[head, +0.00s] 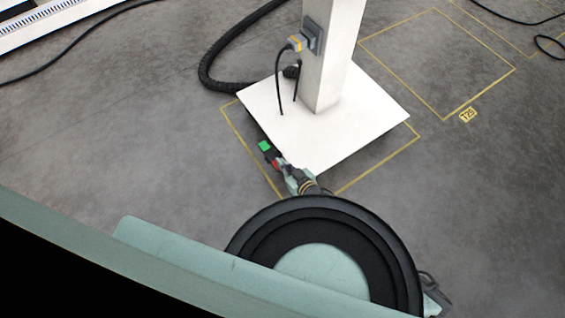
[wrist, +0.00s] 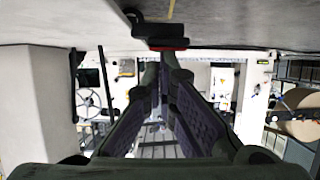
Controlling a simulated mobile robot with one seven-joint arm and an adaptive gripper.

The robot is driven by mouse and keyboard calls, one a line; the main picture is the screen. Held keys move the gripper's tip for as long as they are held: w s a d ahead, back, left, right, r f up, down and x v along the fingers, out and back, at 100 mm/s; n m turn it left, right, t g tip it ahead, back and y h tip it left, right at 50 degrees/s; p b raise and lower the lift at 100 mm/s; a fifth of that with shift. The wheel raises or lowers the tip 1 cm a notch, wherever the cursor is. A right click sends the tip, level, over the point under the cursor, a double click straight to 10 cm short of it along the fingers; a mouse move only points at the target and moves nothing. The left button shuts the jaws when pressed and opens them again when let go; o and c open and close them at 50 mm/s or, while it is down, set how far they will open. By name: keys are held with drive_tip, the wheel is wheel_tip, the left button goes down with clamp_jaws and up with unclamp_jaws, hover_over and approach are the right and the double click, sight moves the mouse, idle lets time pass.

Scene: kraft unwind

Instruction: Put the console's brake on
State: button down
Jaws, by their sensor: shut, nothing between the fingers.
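The console's white base plate (head: 350,125) lies on the floor with its white column (head: 328,60) rising from it. At its lower left edge are a green pad (head: 264,146) and, just beside it, a red pad (head: 276,161), like brake pedals. My gripper (head: 283,167) is low at that edge, right by the red pad. In the wrist view my gripper (wrist: 163,56) is shut and empty, its tips close to a black part with a red face (wrist: 168,46). I cannot tell whether they touch. My arm hides part of the plate's near edge.
Yellow floor lines (head: 240,140) surround the plate. A black corrugated hose (head: 208,75) and a plugged-in cable (head: 280,75) run by the column. Open grey floor (head: 120,140) lies to the left. The wrist picture is upside down.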

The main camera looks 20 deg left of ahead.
drive_tip(key=shift+s+d+f+b, duration=0.2)
drive_tip(key=shift+f+b, duration=0.1)
drive_tip(key=shift+f, duration=0.25)
drive_tip(key=shift+s+d+f+b, duration=0.1)
drive_tip(key=shift+d+f+b, duration=0.15)
drive_tip(key=shift+f, duration=0.5)
